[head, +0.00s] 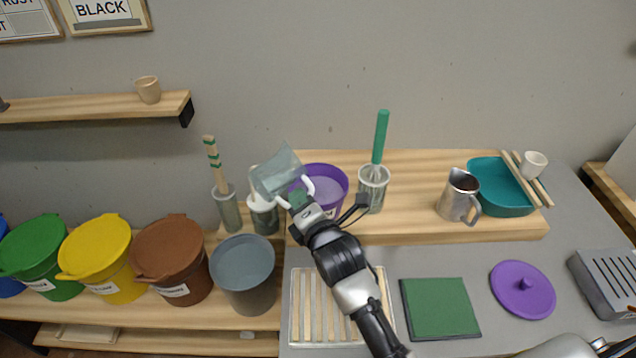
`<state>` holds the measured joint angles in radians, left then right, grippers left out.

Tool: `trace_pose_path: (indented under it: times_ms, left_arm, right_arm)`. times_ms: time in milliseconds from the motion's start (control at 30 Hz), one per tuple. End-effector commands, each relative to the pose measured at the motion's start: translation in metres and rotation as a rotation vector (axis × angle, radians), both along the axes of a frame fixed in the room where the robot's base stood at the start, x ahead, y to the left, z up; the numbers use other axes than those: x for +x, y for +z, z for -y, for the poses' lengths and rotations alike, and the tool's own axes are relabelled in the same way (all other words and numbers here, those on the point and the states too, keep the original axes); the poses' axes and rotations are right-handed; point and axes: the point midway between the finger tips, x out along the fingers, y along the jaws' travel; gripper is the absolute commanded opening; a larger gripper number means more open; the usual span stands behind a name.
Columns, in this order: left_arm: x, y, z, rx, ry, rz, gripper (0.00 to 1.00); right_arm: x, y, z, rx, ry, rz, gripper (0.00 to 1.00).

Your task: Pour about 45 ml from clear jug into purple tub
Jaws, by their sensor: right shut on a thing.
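The clear jug (276,173) is a see-through vessel with a pale handle, held up just left of the purple tub. It looks tilted; I cannot make out the liquid level in it, and no stream shows. My right gripper (301,196) is shut on the jug at its handle side. The purple tub (339,177) stands open on the raised wooden shelf, with a pale lilac surface inside. My gripper and the jug's handle cover its front left part. My left gripper is not in view.
A clear beaker with a green-handled whisk (374,188) stands close right of the tub. White and grey cylinders (263,216) stand below the jug. A metal pitcher (459,195) and teal tray (488,207) are further right. A purple lid (523,290) lies on the counter.

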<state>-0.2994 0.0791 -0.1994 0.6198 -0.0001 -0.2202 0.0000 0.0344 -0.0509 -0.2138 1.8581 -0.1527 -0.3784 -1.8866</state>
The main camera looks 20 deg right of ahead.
Motion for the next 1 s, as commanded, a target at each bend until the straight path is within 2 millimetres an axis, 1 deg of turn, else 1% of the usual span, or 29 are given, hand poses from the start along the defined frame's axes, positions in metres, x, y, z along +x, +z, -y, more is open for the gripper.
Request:
trace_pose_path:
  times_ms: [633, 733, 1000]
  left_arm:
    - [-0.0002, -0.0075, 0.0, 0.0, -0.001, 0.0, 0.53]
    - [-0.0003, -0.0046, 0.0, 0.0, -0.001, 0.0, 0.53]
    - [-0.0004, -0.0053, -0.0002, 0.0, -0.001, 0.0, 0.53]
  right_arm:
    - [-0.0006, 0.0052, -0.0022, 0.12, 0.001, -0.017, 0.0]
    - [-0.0002, 0.0049, 0.0007, 0.141, 0.002, -0.021, 0.0]
    - [-0.0002, 0.0044, 0.0001, 0.142, 0.002, -0.019, 0.0]
